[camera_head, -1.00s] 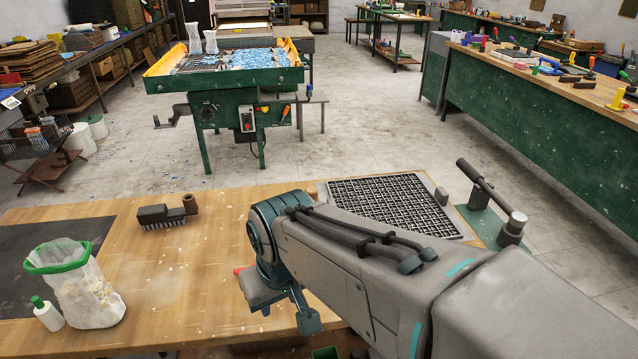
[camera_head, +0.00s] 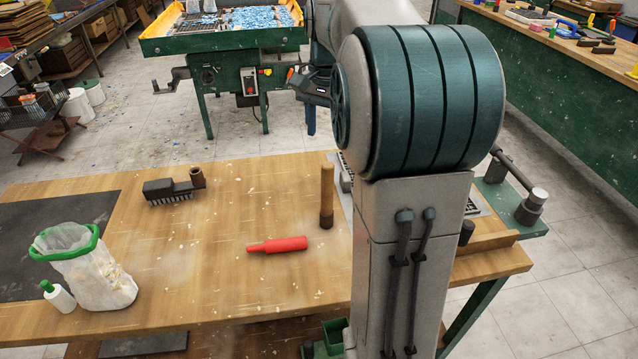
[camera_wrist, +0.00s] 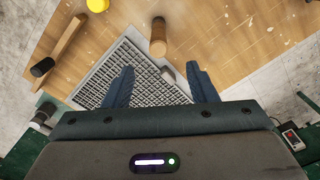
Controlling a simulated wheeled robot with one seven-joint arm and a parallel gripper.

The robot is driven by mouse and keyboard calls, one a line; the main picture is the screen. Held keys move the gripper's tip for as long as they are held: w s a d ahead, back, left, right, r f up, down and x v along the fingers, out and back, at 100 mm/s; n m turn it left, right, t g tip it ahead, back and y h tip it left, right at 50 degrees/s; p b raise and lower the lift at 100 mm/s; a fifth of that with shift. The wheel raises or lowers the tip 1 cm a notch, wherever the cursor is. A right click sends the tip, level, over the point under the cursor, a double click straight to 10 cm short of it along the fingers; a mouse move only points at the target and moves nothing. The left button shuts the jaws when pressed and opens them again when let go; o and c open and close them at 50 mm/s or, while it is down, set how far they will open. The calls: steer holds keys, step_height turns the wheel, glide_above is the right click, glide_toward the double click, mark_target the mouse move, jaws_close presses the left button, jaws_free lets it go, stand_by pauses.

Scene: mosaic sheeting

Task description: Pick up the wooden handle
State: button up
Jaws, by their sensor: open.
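The wooden handle (camera_head: 327,190) stands upright on the wooden bench, with a darker, wider foot at its lower end. It is beside the left edge of the mesh panel and close to my arm. In the wrist view the wooden handle (camera_wrist: 158,38) shows beyond my fingertips, near the top middle. My gripper (camera_wrist: 162,78) is open and empty, its two blue fingers spread apart over the mesh panel. The handle lies ahead of the gap between them, apart from both fingers. In the head view my arm hides part of the panel.
A red tool (camera_head: 278,245) lies left of the handle. A dark brush (camera_head: 168,190), a bag with a green rim (camera_head: 100,285) and a white bottle (camera_head: 58,298) are further left. The mesh panel (camera_wrist: 143,80) lies under my fingers. A green machine table (camera_head: 225,45) stands behind.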

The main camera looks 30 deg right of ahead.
mark_target(327, 178)
steer(key=shift+w+d+f, duration=0.15)
steer(key=shift+d+f, duration=0.05)
steer(key=shift+f, duration=0.1)
step_height(327, 178, down, 8)
steer(key=shift+r, duration=0.15)
steer(key=shift+s+f, duration=0.2)
steer(key=shift+f, duration=2.5)
steer(key=c, duration=1.1)
